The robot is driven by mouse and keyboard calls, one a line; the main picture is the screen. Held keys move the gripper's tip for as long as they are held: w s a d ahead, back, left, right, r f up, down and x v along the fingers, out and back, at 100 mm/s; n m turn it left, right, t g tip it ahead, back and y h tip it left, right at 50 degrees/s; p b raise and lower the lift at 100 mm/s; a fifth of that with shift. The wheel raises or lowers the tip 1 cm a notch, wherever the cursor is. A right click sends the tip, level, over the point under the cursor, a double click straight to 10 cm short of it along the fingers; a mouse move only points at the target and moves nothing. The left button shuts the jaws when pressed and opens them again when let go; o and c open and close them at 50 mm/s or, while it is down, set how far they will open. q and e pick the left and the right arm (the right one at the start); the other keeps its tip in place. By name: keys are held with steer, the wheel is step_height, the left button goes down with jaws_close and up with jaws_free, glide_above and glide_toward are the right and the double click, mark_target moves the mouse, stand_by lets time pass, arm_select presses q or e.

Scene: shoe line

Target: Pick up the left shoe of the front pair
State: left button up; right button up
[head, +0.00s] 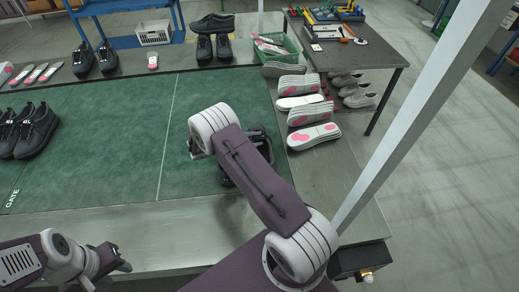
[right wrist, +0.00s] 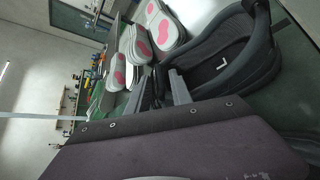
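A black shoe (right wrist: 235,55) with an "L" on its insole fills the upper right of the right wrist view. In the head view, the black footwear (head: 258,135) on the green mat (head: 110,130) is mostly hidden behind my right arm. My right gripper (right wrist: 158,88) is at the shoe's near end, its two grey fingers apart. Dark material shows between or behind them, and I cannot tell whether they touch it. In the head view that gripper is hidden. My left gripper (head: 116,262) is low at the left, away from the shoes, its finger gap unclear.
Another black pair (head: 30,130) stands at the mat's left edge. White and pink soles (head: 313,136) lie in a row just right of the mat. More black shoes (head: 213,45), a green basket (head: 275,48) and a tool table (head: 365,55) are further back. The mat's middle left is clear.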

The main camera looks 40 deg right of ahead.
steer(key=shift+a, duration=0.1)
jaws_close()
steer(key=shift+r, duration=0.1)
stand_by(1.1)
